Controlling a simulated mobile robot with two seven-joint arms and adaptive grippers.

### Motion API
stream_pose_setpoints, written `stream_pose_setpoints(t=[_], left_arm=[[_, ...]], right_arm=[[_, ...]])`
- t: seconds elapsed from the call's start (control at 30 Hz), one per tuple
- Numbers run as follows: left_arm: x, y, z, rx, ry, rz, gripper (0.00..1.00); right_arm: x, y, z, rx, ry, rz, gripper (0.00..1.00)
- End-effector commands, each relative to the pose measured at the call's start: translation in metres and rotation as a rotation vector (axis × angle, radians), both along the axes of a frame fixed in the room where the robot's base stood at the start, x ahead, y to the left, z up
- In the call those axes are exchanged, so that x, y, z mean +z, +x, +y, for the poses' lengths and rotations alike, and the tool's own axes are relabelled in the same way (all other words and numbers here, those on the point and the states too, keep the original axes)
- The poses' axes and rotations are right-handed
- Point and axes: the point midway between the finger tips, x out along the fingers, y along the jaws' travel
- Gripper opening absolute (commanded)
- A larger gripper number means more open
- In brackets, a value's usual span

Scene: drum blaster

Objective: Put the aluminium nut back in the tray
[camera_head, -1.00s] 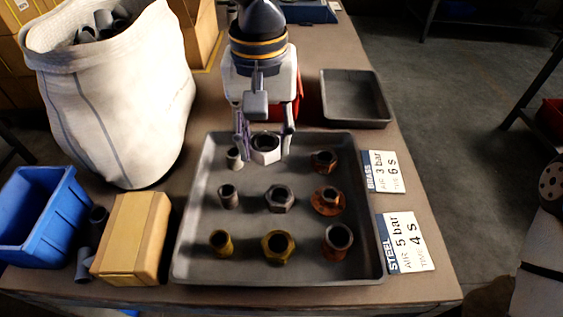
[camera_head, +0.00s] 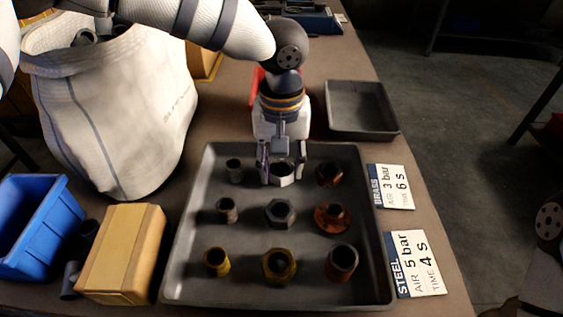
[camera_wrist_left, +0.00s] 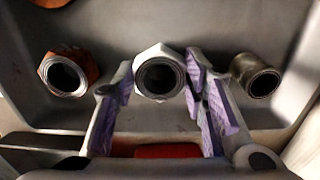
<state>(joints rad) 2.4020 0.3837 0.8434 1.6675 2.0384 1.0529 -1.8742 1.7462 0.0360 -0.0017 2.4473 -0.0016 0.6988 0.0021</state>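The aluminium nut (camera_head: 281,175) is a pale silver hex nut with a round dark bore. It is at the middle of the tray's far row, low at the floor; whether it touches the floor I cannot tell. In the left wrist view the nut (camera_wrist_left: 160,76) sits between the purple-padded fingertips (camera_wrist_left: 160,80), bore facing the camera. The grey tray (camera_head: 180,262) holds other fittings in rows. My right gripper is not in view.
A grey pipe fitting (camera_head: 234,170) and a rusty nut (camera_head: 328,174) flank the aluminium nut. A steel nut (camera_head: 280,213) is nearer. An empty tray (camera_head: 360,108) stands back right. A white sack (camera_head: 115,120), blue bin (camera_head: 38,228) and cardboard box (camera_head: 120,255) are left.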

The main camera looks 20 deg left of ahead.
Motion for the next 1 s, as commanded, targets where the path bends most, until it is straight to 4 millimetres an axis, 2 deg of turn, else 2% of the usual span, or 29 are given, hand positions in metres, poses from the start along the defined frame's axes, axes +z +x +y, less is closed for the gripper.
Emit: stream_pose_setpoints(t=[0.03,0.07,0.33,0.4,0.47,0.7,0.8,1.0], left_arm=[[0.0,0.0,0.0,0.0,0.0,0.0,0.54],[0.0,0.0,0.0,0.0,0.0,0.0,0.58],[0.001,0.0,0.0,0.0,0.0,0.0,0.58],[0.006,0.0,0.0,0.0,0.001,-0.002,0.58],[0.017,0.001,0.0,0.0,-0.001,-0.003,0.58],[0.084,0.001,0.0,0.0,-0.002,-0.006,0.58],[0.105,0.0,0.0,0.001,-0.001,-0.004,0.58],[0.123,0.0,0.0,0.0,-0.001,0.002,0.58]], right_arm=[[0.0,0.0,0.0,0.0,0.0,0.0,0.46],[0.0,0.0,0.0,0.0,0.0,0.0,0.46],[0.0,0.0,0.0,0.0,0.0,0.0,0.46],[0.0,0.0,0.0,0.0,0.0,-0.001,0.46],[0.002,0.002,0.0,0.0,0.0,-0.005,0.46],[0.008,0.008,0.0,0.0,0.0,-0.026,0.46],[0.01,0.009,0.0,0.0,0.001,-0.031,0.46],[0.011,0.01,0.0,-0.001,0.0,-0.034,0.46]])
